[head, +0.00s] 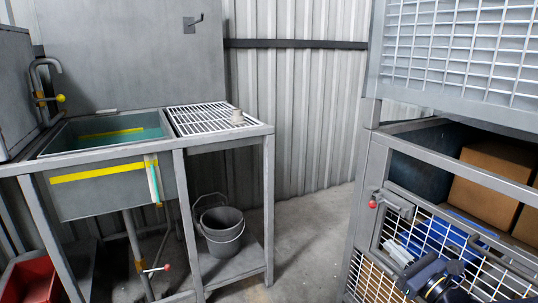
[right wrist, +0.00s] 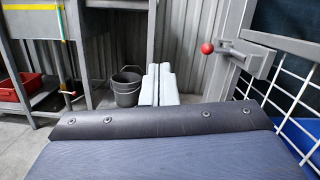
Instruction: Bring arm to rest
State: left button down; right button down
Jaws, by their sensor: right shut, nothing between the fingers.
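My right gripper (head: 396,252) is at the lower right of the head view, in front of the wire-mesh cage door. In the right wrist view its two pale fingers (right wrist: 158,84) are together, with nothing between them. Part of my right arm shows at the lower right edge of the head view. My left gripper is not in view.
The mesh cage (head: 366,190) on the right has a red-knobbed latch (head: 393,205) close to my right gripper and cardboard boxes (head: 494,186) inside. A sink (head: 112,187) and drying rack (head: 212,120) stand left. A grey bucket (head: 222,232) sits beneath. The floor between is clear.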

jog(key=s+a+r+n+g+y, duration=0.1)
jog(key=s+a+n+g+y, duration=0.1)
jog(key=s+a+n+g, duration=0.55)
jog(key=s+a+r+n+g+y, duration=0.2)
jog(key=s+a+n+g, duration=0.2)
jog(key=s+a+n, duration=0.55)
jog(key=s+d+f+n+h, duration=0.4)
jog(key=s+f+n+h, duration=0.35)
jog(key=s+n, duration=0.4)
notch_tip(320, 180, up, 34)
jog(key=p, duration=3.3)
jog(key=shift+s+f+m+g+h+p, duration=0.15)
jog(key=shift+s+m+g+h+p, duration=0.1)
jog(key=shift+m+g+h+p, duration=0.15)
jog(key=shift+a, duration=0.1)
jog(key=shift+s, duration=0.1)
